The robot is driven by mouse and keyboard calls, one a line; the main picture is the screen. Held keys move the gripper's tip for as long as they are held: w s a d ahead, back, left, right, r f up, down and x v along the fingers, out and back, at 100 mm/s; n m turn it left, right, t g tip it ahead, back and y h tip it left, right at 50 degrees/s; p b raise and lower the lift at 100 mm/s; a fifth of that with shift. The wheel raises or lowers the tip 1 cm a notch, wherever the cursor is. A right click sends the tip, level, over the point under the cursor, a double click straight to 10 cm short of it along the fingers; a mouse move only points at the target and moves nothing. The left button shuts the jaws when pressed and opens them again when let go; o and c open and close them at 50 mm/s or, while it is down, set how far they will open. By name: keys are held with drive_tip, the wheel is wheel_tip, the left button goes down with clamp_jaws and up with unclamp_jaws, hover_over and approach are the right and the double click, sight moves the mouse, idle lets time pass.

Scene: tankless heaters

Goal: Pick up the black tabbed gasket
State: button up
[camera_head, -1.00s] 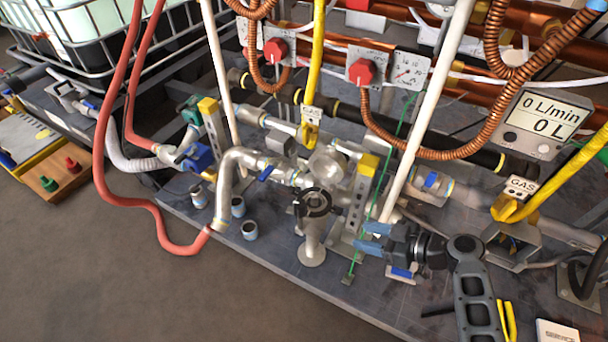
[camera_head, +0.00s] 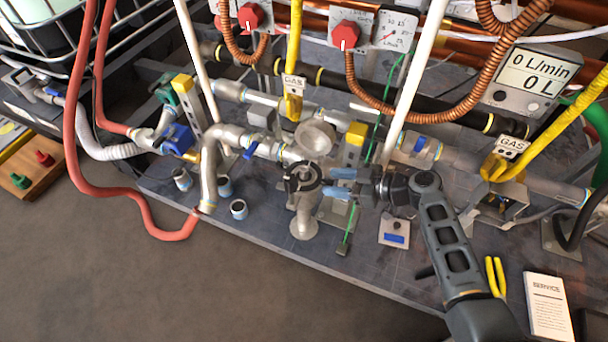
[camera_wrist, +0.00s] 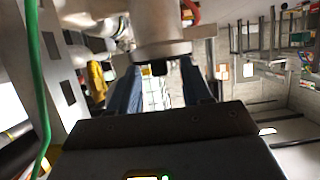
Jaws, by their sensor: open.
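The black tabbed gasket (camera_head: 302,180) is a dark ring around the metal fitting of the upright pipe, below an open silver flange (camera_head: 315,138). My gripper (camera_head: 332,182) is open, with blue fingers pointing left. Its tips are right beside the gasket's right side in the head view; I cannot tell whether they touch it. In the wrist view, my gripper (camera_wrist: 160,85) has its two blue fingers spread apart. A small dark tab, probably the gasket's (camera_wrist: 159,68), shows between them below a pale metal fitting (camera_wrist: 158,35).
A yellow-topped perforated bracket (camera_head: 354,145) stands close behind my gripper. A green wire (camera_head: 348,228) and a white upright pipe (camera_head: 412,85) are near it. A bent silver pipe (camera_head: 209,165) stands left of the gasket. A service booklet (camera_head: 547,305) lies at right.

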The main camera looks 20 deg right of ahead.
clamp_jaws()
idle(0.4)
drive_tip(key=shift+r, duration=0.1)
